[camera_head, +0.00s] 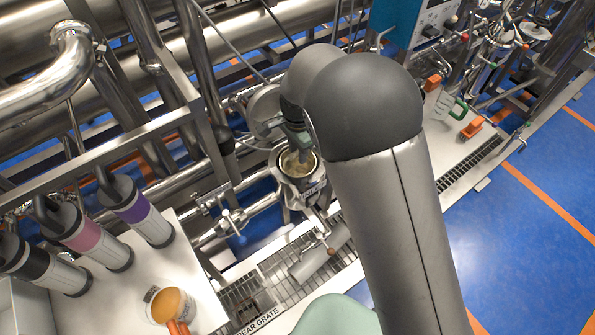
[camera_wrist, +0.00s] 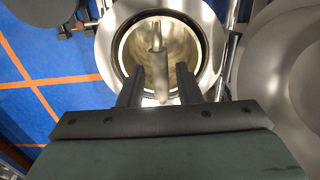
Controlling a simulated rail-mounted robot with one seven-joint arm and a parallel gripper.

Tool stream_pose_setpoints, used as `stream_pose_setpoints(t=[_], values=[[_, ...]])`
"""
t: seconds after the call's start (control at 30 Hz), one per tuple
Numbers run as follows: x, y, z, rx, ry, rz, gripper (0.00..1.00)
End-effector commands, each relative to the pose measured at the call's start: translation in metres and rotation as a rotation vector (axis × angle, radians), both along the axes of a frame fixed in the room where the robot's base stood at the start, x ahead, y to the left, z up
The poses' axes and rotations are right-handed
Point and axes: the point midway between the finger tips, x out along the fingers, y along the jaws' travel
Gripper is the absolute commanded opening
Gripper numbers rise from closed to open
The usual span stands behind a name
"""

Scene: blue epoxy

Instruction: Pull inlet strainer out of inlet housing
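The inlet housing (camera_head: 290,189) is an open-topped steel cylinder just below my gripper (camera_head: 298,150) in the head view. In the wrist view the housing's round rim (camera_wrist: 112,35) surrounds a bright bowl-like interior. The inlet strainer (camera_wrist: 157,58) shows there as an upright pale metal post or handle in the middle of the opening. My gripper (camera_wrist: 158,84) has its two dark fingers apart, one on each side of the post, with visible gaps. No contact shows. The strainer's lower part is hidden inside the housing.
A round steel lid or flange (camera_head: 264,110) stands beside the housing, behind it. Pipes and valve handles (camera_head: 232,222) crowd the left. A white table (camera_head: 200,285) holds an orange-filled cup (camera_head: 172,305) and several banded cylinders (camera_head: 142,215). Blue floor (camera_head: 510,245) is clear at right.

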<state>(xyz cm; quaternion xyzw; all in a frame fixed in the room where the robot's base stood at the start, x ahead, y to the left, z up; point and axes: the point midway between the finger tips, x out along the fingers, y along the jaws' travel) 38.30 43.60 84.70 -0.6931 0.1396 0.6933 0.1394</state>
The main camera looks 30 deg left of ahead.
Motion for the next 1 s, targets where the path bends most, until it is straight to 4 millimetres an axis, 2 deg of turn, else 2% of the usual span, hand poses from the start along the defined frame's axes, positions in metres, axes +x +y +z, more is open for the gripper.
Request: stream_pose_setpoints(t=[0.07,0.17,0.53,1.0], values=[[0.0,0.0,0.0,0.0,0.0,0.0,0.28],[0.0,0.0,0.0,0.0,0.0,0.0,0.0],[0.0,0.0,0.002,0.001,0.0,0.0,0.0],[0.0,0.0,0.015,0.002,-0.001,0.0,0.0]])
